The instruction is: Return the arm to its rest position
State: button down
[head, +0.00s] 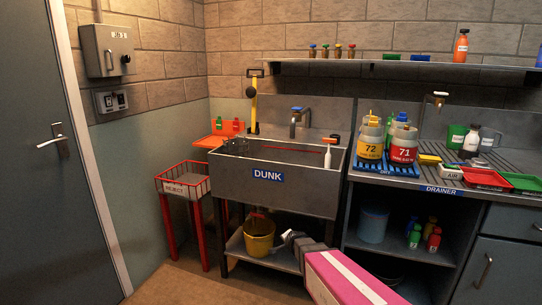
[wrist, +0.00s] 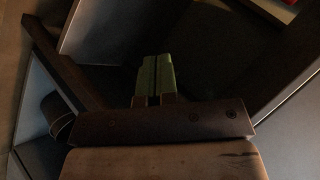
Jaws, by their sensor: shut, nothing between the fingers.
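My gripper (wrist: 157,60) shows in the wrist view. Its two green fingers lie side by side, shut, with nothing between them. Dark structure and flat panels surround it in that dim view, and I cannot tell which furniture they belong to. In the head view my pink and white arm reaches in from the bottom edge, low in front of the sink stand. Its grey far end is near the yellow bucket (head: 259,238); I cannot make out the fingers there.
The DUNK sink (head: 230,188) stands behind my arm, with the red REJECT basket (head: 182,189) on its left. The DRAINER counter (head: 405,182) with bottles 72 (head: 370,152) and 71 (head: 403,155) is at right. Open floor (head: 180,285) lies at front left, beside the door (head: 45,180).

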jog(key=s+d+r+n+g, duration=0.2)
jog(key=s+d+n+g, duration=0.1)
jog(key=s, duration=0.4)
jog(key=s+d+r+n+g+h, duration=0.1)
jog(key=s+d+r+n+g, duration=0.1)
jog(key=s, duration=0.6)
jog(key=s+d+r+n+g, duration=0.3)
jog(key=s+d+n+g, duration=0.1)
jog(key=s+d+n, duration=0.1)
jog(key=s+d, duration=0.1)
jog(key=s, duration=0.1)
jog(key=shift+s+g+h, duration=0.3)
jog(key=shift+s+h, duration=0.1)
